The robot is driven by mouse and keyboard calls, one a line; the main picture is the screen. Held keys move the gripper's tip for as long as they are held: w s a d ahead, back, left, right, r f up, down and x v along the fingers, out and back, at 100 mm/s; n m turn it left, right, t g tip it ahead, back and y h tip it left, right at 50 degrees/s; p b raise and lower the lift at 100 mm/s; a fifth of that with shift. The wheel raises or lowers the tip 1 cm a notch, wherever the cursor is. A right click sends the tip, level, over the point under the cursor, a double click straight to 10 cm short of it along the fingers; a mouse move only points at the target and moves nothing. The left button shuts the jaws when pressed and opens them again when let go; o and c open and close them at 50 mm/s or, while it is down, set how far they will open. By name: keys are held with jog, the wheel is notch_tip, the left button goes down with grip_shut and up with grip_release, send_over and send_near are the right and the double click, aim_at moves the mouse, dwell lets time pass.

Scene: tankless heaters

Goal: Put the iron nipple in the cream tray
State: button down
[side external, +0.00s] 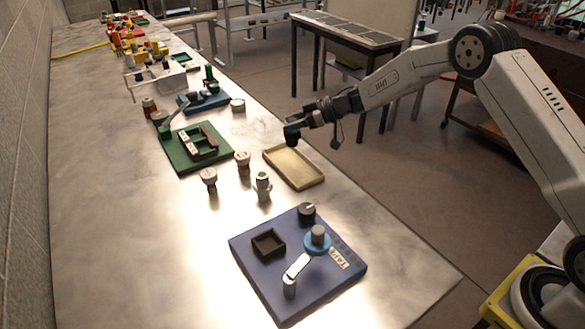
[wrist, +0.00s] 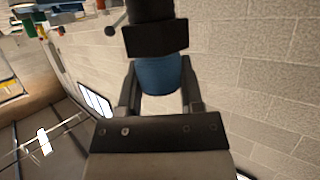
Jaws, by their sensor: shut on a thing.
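My gripper (side external: 303,124) is shut on a dark fitting (side external: 292,136), which looks to be the iron nipple. In the wrist view my gripper (wrist: 159,80) has one finger on each side of the fitting's rounded blue part (wrist: 158,73). A dark angular collar (wrist: 155,38) and a dark cylinder are beyond it. The shallow rectangular cream tray (side external: 318,181) lies on the bench and looks empty. In the side view the fitting shows at the tray's far end, seemingly above it and apart from it. The tray is not clear in the wrist view.
Two white-topped fittings (side external: 209,179) and a grey fitting (side external: 263,187) stand left of the tray. A green board (side external: 180,161) with a divided holder is farther left. A blue board (side external: 265,285) with a dark square tray and a lever is in front. Bare bench lies along the left.

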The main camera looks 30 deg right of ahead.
aim_at(293, 143)
jog(key=shift+f, duration=3.3)
jog(key=shift+f, duration=0.6)
jog(key=shift+s+f, duration=0.15)
jog(key=shift+f, duration=0.45)
jog(key=shift+c, duration=0.8)
grip_release()
jog(key=shift+s+d, duration=0.1)
jog(key=r+v, duration=0.1)
jog(key=v, duration=0.6)
jog(key=shift+d+r, duration=0.2)
